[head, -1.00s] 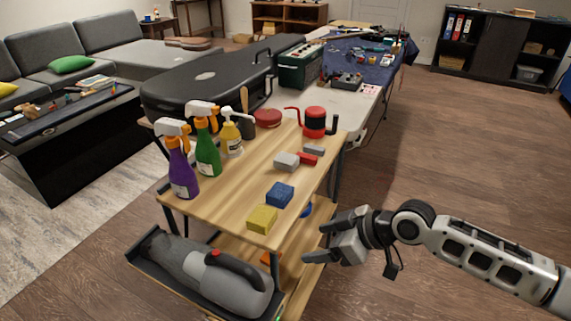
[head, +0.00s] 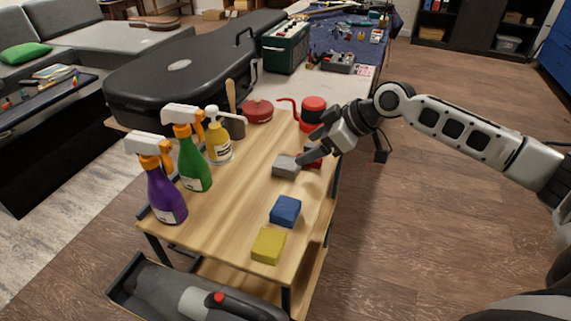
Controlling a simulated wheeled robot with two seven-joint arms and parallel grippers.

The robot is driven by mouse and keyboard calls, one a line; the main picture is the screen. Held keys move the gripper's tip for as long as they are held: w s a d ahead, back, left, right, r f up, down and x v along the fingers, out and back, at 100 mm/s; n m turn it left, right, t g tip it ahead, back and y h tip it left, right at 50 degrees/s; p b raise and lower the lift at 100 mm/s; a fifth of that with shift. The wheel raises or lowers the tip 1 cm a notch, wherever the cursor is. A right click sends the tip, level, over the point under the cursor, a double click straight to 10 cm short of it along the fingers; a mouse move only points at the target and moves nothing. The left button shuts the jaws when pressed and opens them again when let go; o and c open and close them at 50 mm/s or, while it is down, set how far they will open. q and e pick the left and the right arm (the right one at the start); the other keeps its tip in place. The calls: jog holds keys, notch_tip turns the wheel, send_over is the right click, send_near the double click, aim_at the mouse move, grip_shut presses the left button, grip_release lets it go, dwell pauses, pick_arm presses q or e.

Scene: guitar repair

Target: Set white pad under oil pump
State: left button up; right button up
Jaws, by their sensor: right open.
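The white pad (head: 285,166), a pale grey-white block, lies on the wooden cart top, behind the blue sponge. My right gripper (head: 307,148) is open at the pad's right, with one fingertip at or just above its right edge; I cannot tell whether they touch. A yellow pump bottle (head: 218,141) with a white top stands upright at the left, beside the green spray bottle. A red and black can (head: 313,109) with a red spout stands at the back right, partly behind my gripper. I cannot tell for certain which is the oil pump. My left gripper is not in view.
A blue sponge (head: 285,211) and a yellow sponge (head: 268,245) lie near the front right edge. Green (head: 193,165) and purple (head: 166,196) spray bottles stand left. A red round tin (head: 257,111) is at the back. The cart top's (head: 225,215) middle is clear.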

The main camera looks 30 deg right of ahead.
aim_at(284, 162)
jog(key=x, duration=0.8)
jog(key=shift+w+a+f, duration=0.15)
jog(key=shift+f, duration=0.15)
jog(key=c, duration=1.1)
